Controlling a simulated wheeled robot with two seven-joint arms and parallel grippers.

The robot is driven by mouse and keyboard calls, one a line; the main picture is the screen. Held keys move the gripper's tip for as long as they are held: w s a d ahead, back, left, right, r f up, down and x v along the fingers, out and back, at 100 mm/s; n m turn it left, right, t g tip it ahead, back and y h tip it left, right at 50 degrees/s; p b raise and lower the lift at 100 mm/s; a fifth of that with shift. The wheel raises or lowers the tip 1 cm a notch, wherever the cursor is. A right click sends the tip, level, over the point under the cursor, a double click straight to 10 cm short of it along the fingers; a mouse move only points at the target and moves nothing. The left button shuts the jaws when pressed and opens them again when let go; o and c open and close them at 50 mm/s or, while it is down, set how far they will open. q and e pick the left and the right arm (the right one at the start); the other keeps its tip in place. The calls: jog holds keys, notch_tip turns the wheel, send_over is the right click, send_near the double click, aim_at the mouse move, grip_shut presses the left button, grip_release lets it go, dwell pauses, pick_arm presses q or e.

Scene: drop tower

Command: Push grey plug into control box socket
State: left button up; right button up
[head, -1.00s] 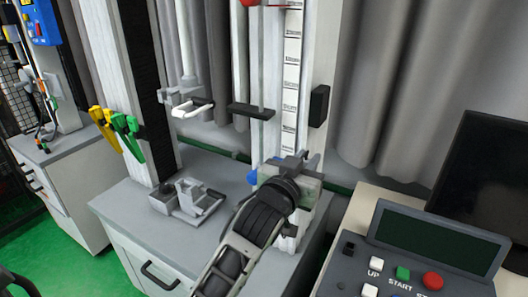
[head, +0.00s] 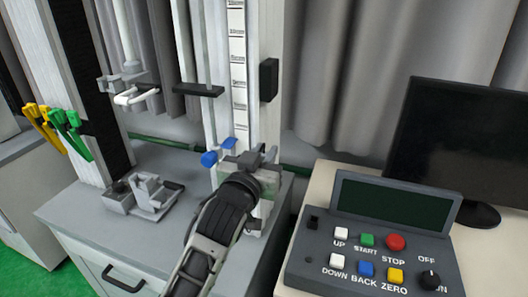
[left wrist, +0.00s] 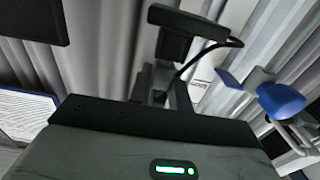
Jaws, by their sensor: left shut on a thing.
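My left gripper (head: 258,158) is in front of the tower's lower part, left of the control box and apart from it. It is shut on a small dark grey piece that looks like the grey plug (left wrist: 172,30); a thin dark cable shows beside it in the left wrist view. In the head view the plug cannot be made out clearly. The control box (head: 360,245) has a dark screen and several coloured buttons. A small black fitting (head: 313,222) at its upper left looks like the socket. My right gripper is not in view.
The tower column with a scale (head: 238,60) stands behind my left gripper. A blue knob (head: 209,158) is close to its left. A monitor (head: 460,140) stands behind the control box. A grey holder (head: 152,195) sits on the cabinet top. Green and yellow clamps hang at left.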

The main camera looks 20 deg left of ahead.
pick_arm(q)
jog(key=shift+f, duration=0.3)
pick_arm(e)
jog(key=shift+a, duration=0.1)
pick_arm(q)
jog(key=o, duration=0.8)
jog(key=shift+o, duration=0.2)
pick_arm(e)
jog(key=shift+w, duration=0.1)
pick_arm(q)
jog(key=shift+s, duration=0.1)
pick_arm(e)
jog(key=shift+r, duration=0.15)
